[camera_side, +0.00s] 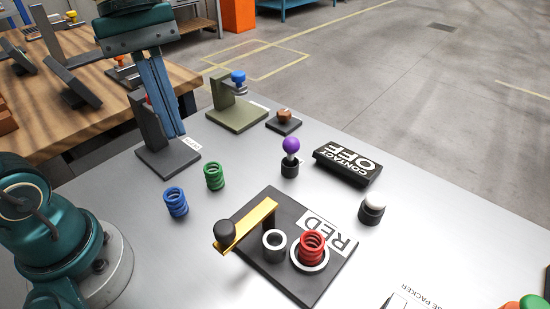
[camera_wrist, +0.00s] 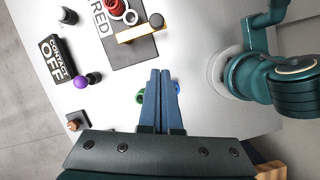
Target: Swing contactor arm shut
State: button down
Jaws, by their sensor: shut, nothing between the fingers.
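The contactor arm is a brass-yellow bar (camera_side: 250,222) with a dark round knob (camera_side: 225,231), on a black base plate (camera_side: 299,289) marked RED. The bar points left past the plate's edge, away from a red spring (camera_side: 312,246) seated in a white ring. A second white ring (camera_side: 274,240) beside the bar is empty. The bar also shows in the wrist view (camera_wrist: 137,33). A black sign (camera_side: 347,165) reads CONTACT OFF. My gripper (camera_side: 179,135) has its blue fingers pressed together, empty, behind and left of the plate. It also shows in the wrist view (camera_wrist: 160,70).
A green spring (camera_side: 214,176) and a blue spring (camera_side: 176,202) stand between my gripper and the plate. A dark grey stand (camera_side: 168,160) is close by my fingers. A purple-knobbed lever (camera_side: 291,146) and a white button (camera_side: 372,207) stand right. Bare tabletop lies between them.

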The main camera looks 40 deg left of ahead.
jog(key=shift+w+a+f+n+g+h, duration=0.2)
jog(key=shift+w+a+f+n, duration=0.1)
jog(key=shift+w, duration=0.2)
jog(key=shift+w+a+f+n+g+h, duration=0.1)
jog(key=shift+w+a+f+n+g, duration=0.15)
jog(key=shift+w, duration=0.2)
send_over(247, 218)
jog(key=s+a, duration=0.3)
notch_tip(247, 218, down, 9)
jog(key=shift+s+f, duration=0.15)
